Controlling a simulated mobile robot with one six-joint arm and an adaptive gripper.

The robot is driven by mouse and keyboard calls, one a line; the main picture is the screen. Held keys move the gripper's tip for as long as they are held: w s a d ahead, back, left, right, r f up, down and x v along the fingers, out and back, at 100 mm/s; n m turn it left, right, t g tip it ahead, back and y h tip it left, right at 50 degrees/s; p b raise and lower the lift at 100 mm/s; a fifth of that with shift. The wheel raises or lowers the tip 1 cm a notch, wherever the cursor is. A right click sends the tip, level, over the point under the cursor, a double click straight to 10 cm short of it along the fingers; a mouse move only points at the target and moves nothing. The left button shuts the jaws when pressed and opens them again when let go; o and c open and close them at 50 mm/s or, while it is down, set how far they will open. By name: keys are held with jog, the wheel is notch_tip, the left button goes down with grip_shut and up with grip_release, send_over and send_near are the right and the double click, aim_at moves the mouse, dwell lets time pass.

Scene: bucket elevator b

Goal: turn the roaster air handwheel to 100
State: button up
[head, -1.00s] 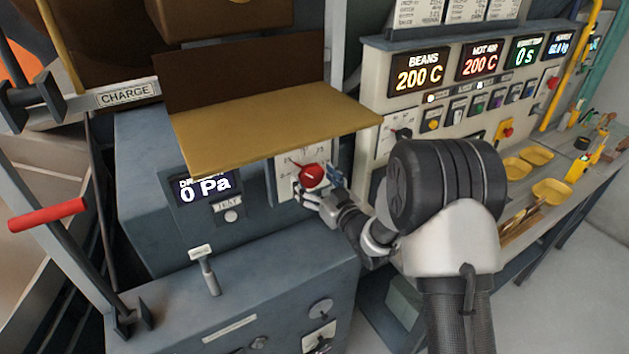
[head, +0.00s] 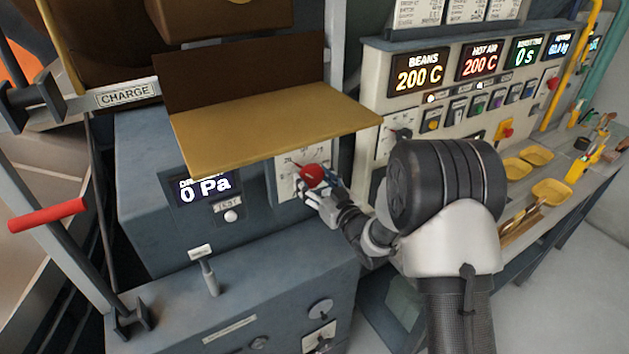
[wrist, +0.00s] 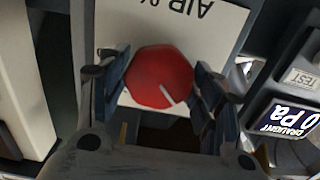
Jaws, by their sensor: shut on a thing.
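The roaster air handwheel is a red round knob (head: 312,175) with a pale pointer line, on a white dial plate (head: 288,185) under the tan shelf. In the wrist view the red knob (wrist: 160,77) sits between my fingers, and its pale line points to the lower right of that picture. The plate (wrist: 205,30) behind it shows the upside-down letters "AIR %". My gripper (head: 322,184) is shut on the knob, one finger at each side; it also shows in the wrist view (wrist: 158,85). The dial's numbers are mostly hidden or too small to read.
A tan shelf (head: 270,128) juts out just above the dial. The draught display (head: 205,187) left of it reads 0 Pa, with a test button (head: 231,216) below. A control panel (head: 450,125) stands to the right, and a red-handled lever (head: 48,214) at the left.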

jog(key=shift+m, duration=0.4)
jog(key=m+b, duration=0.1)
jog(key=m, duration=0.1)
jog(key=shift+m, duration=0.4)
jog(key=m+b, duration=0.1)
jog(key=m, duration=0.2)
jog(key=shift+a, duration=0.1)
jog(key=m, duration=0.4)
jog(key=shift+s+r, duration=0.1)
jog(key=m, duration=0.3)
jog(key=shift+r+m, duration=0.1)
jog(key=shift+m, duration=0.3)
jog(key=m+p, duration=0.1)
jog(key=m, duration=0.5)
jog(key=shift+r, duration=0.1)
jog(key=m+p, duration=0.2)
jog(key=m, duration=0.4)
jog(key=shift+r, duration=0.1)
jog(key=shift+m, duration=0.4)
